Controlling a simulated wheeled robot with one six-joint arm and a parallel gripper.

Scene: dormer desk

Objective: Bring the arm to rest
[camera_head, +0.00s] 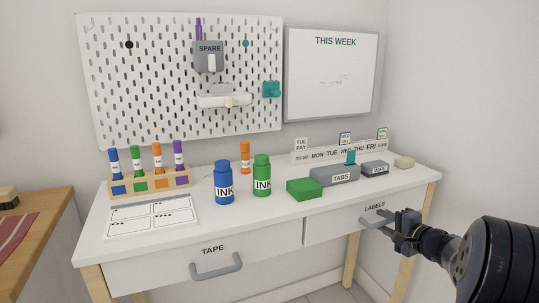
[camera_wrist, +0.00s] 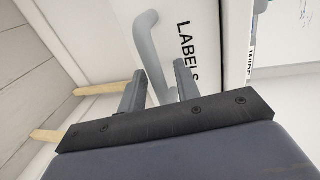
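My gripper (camera_head: 399,229) is in front of the desk's right drawer, the one marked LABELS (camera_head: 344,219). Its grey bar handle (camera_head: 372,222) is close to the fingertips. In the wrist view the two fingers (camera_wrist: 159,84) stand apart with a gap between them, and the handle (camera_wrist: 150,45) reaches down into that gap. I cannot tell whether a finger touches it. The gripper holds nothing that I can see. The LABELS drawer looks shut, about flush with the TAPE drawer (camera_head: 270,248) beside it. My dark arm comes in from the lower right.
On the white desk (camera_head: 330,205) stand a blue ink bottle (camera_head: 224,184), a green ink bottle (camera_head: 262,176), a green block (camera_head: 304,189), a grey TABS box (camera_head: 334,176) and a marker rack (camera_head: 150,184). The pegboard (camera_head: 180,80) is behind. The floor before the right drawer looks clear.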

